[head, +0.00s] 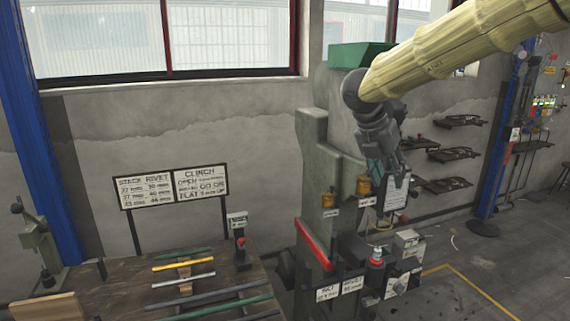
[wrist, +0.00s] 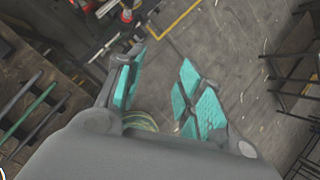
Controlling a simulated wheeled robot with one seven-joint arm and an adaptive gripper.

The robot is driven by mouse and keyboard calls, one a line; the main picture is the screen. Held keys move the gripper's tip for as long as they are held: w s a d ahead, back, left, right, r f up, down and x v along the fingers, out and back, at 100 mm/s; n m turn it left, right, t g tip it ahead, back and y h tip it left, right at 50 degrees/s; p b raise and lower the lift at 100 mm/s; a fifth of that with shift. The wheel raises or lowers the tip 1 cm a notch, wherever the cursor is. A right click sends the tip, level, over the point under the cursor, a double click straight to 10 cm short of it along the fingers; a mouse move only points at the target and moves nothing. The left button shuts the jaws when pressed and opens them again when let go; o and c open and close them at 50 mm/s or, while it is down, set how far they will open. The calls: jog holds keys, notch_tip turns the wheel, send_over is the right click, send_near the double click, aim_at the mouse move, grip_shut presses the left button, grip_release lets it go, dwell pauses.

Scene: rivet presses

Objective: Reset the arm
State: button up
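My arm reaches in from the upper right of the head view in a pale yellow ribbed sleeve. My gripper (head: 392,178) hangs fingers down in front of the grey-green rivet press (head: 313,175). In the wrist view my gripper (wrist: 160,78) has its two teal-padded fingers apart, with floor visible between their tips. I see nothing held between them. A small round greenish shape (wrist: 140,121) shows low behind the fingers; I cannot tell what it is.
A workbench (head: 120,290) with coloured rods stands at lower left, below two sign boards (head: 172,187). Wall shelves (head: 450,154) hang at right. Floor at lower right is open.

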jog(key=w+d+f+n+h, duration=0.1)
jog(key=d+f+n, duration=0.15)
jog(key=f, duration=0.55)
jog(key=d+f+n+h, duration=0.2)
jog(key=f+n, duration=0.2)
jog(key=f, duration=0.3)
jog(key=s+d+f+n+t+y, duration=0.15)
jog(key=s+f+n, duration=0.25)
jog(key=f+n, duration=0.75)
jog(key=s+f+n+t+h, duration=0.15)
jog(key=s+f+n, duration=0.35)
jog(key=f, duration=1.2)
jog(key=s+a+f+n+y, duration=0.2)
jog(key=s+f+n+y, duration=0.1)
jog(key=s+f+n, duration=0.6)
jog(key=s+a+f+n+g+y, duration=0.1)
jog(key=s+a+f+n+g, duration=0.1)
jog(key=s, duration=0.7)
jog(key=s+a+f+n+g+y, duration=0.2)
jog(key=s+f+n, duration=0.3)
jog(key=s, duration=0.4)
jog(key=s+a+f+n+g+y, duration=0.1)
jog(key=s+f+n, duration=0.2)
jog(key=s, duration=0.7)
jog(key=shift+a+f+n+g+y, duration=0.4)
jog(key=shift+f, duration=0.5)
